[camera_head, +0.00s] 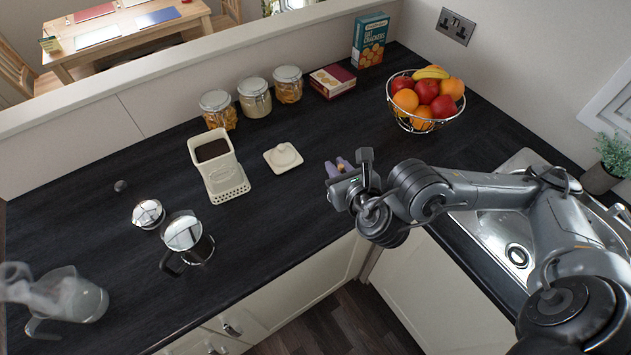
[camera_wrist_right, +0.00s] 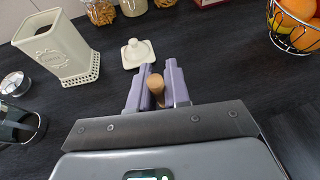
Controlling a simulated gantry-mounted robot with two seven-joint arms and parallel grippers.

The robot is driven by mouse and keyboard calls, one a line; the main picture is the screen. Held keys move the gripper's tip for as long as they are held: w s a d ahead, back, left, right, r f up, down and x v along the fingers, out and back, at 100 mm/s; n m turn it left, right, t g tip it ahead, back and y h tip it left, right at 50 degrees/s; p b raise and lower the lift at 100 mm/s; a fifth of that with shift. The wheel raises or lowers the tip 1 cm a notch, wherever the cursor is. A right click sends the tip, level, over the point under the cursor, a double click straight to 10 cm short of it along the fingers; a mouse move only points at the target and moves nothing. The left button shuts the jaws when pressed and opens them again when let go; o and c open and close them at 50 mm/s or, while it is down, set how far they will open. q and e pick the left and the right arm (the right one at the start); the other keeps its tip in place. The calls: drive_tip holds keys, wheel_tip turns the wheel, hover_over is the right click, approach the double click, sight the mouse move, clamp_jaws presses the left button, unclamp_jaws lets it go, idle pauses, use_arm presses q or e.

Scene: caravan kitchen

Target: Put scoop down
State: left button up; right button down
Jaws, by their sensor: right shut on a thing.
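My right gripper (camera_head: 340,167) is over the dark worktop, right of the canister's white lid (camera_head: 283,157). In the right wrist view its two purple fingers (camera_wrist_right: 156,78) are shut on a light wooden piece of the scoop (camera_wrist_right: 156,86). The rest of the scoop is hidden, and I cannot make it out in the head view. The cream canister (camera_head: 217,166), open and with dark contents, stands left of the lid; it also shows in the right wrist view (camera_wrist_right: 58,48). My left gripper is not in view.
A French press (camera_head: 190,240), its lid (camera_head: 148,214) and a steaming glass jug (camera_head: 72,298) are at the left. Jars (camera_head: 254,97) and boxes line the back. A fruit basket (camera_head: 424,100) and the sink (camera_head: 515,235) are right. Worktop between lid and front edge is clear.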

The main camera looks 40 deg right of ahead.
drive_tip(key=w+f+b, duration=0.6)
drive_tip(key=f+b, duration=0.2)
drive_tip(key=b, duration=0.1)
drive_tip(key=shift+w+a, duration=0.25)
drive_tip(key=shift+w, duration=0.15)
drive_tip(key=shift+f, duration=0.2)
drive_tip(key=c, duration=1.1)
unclamp_jaws()
drive_tip(key=shift+r, duration=0.15)
